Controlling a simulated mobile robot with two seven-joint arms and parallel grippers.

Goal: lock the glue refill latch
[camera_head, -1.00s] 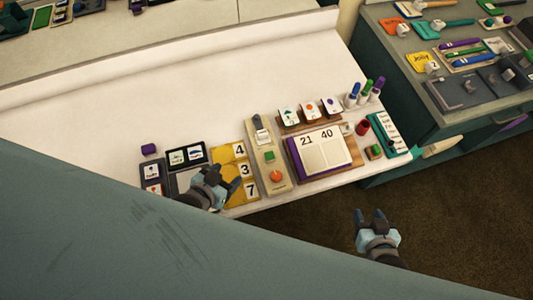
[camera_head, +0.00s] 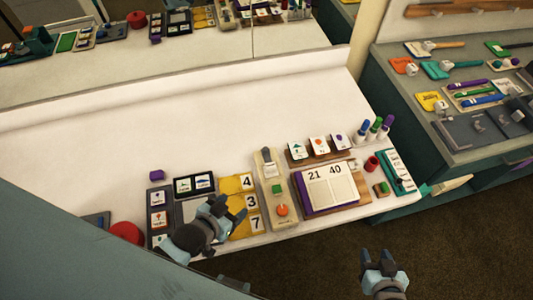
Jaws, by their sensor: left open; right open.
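I cannot tell for sure which thing is the glue refill latch. A beige panel (camera_head: 271,178) on the white table carries a grey lever-like piece, a green button (camera_head: 277,189) and an orange knob (camera_head: 282,210). Dark grey boxes (camera_head: 476,128) with small light knobs lie on the side counter. My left gripper (camera_head: 234,207) is open and empty over the front edge of the yellow number board (camera_head: 236,184), left of the beige panel. My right gripper (camera_head: 376,256) is open and empty in front of the table, above the brown floor.
Right of the panel are a calendar-like board (camera_head: 330,187), picture cards (camera_head: 319,146), bottles (camera_head: 374,128) and a teal board (camera_head: 396,171). Picture boards (camera_head: 194,184) and a red round thing (camera_head: 127,233) are at left. The table's back (camera_head: 150,120) is clear.

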